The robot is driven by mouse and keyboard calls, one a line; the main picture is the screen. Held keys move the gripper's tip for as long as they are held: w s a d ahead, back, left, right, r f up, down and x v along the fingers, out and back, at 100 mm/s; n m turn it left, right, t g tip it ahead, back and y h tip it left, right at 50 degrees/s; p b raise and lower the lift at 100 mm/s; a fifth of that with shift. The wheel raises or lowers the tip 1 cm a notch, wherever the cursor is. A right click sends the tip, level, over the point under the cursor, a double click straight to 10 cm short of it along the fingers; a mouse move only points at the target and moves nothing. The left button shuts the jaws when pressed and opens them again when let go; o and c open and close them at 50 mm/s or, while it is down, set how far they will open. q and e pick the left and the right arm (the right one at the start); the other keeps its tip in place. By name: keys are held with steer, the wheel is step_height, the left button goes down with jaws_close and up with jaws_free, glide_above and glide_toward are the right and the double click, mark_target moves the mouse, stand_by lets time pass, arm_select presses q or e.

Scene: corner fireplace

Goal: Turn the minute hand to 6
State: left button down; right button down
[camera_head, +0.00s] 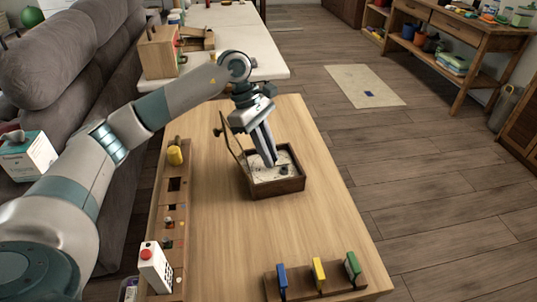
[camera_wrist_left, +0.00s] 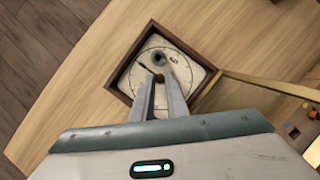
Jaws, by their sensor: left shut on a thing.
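A clock with a cream dial (camera_wrist_left: 185,62) lies face up in a dark wooden box (camera_head: 279,187) on the table. Its framed cover (camera_head: 233,150) stands open at the left in the head view. My left gripper (camera_head: 269,161) points down into the box. In the wrist view its fingertips (camera_wrist_left: 160,88) are close together on a small brown knob (camera_wrist_left: 160,78) over the dial. A dark round part (camera_wrist_left: 158,57) sits just beyond them. The fingers cover part of the dial, and I cannot make out where the minute hand points. My right gripper is out of view.
A wooden strip (camera_head: 157,228) with a yellow cylinder (camera_head: 175,156) and a white box with a red knob (camera_head: 155,267) lines the table's left edge. A rack with blue, yellow and green handles (camera_head: 318,274) stands at the front. The table right of the clock is clear.

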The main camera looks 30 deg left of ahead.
arm_select(q)
steer(key=c, duration=1.8)
jaws_free()
steer(key=shift+o, duration=0.2)
steer(key=shift+r, duration=0.1)
steer(key=v, duration=1.7)
steer(key=shift+r, duration=0.15)
